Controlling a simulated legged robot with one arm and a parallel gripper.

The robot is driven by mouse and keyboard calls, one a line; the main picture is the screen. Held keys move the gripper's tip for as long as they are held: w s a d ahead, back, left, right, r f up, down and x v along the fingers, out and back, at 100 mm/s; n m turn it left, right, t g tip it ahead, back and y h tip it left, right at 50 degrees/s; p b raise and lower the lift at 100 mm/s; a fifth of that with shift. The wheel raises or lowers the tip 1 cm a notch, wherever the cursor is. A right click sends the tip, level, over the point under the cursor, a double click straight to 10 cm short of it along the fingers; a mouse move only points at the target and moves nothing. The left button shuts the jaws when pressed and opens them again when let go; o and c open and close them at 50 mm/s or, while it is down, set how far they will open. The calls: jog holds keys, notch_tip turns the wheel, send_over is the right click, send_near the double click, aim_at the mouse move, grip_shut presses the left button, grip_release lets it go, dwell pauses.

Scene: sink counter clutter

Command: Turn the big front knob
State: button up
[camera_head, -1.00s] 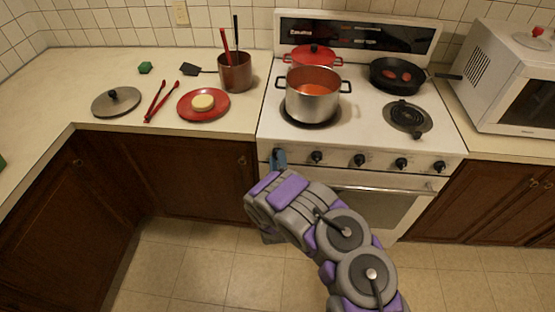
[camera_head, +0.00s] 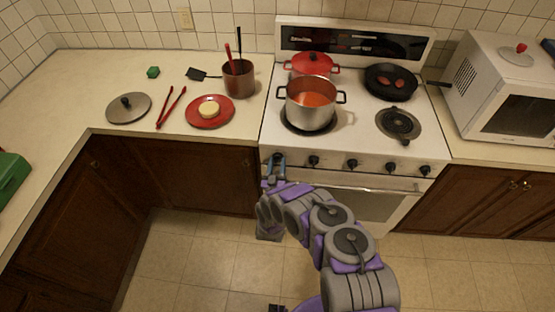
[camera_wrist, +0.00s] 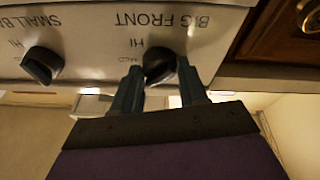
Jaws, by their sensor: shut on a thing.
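The big front knob (camera_wrist: 158,62) is a black knob under the upside-down "BIG FRONT" label on the white stove panel in the wrist view. My gripper (camera_wrist: 159,71) has one blue-grey finger on each side of it and is shut on the knob. In the head view my gripper (camera_head: 273,164) is at the left end of the stove's front panel. The knob is hidden there behind the fingers. Its exact turn angle is hard to tell.
Another black knob (camera_wrist: 43,65), labelled "SMALL", sits beside it in the wrist view. The oven handle (camera_head: 375,189) runs below the panel. A steel pot (camera_head: 310,105) of red soup stands on the front left burner. The floor is clear.

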jog(key=shift+m+p, duration=0.45)
jog(key=shift+m, duration=0.25)
jog(key=o, duration=1.1)
jog(key=shift+a+f, duration=0.1)
jog(key=shift+a, duration=0.05)
jog(key=shift+c, duration=0.2)
jog(key=shift+h, duration=0.3)
jog(key=b+v, duration=0.3)
jog(key=v, duration=1.4)
jog(key=shift+s, duration=0.15)
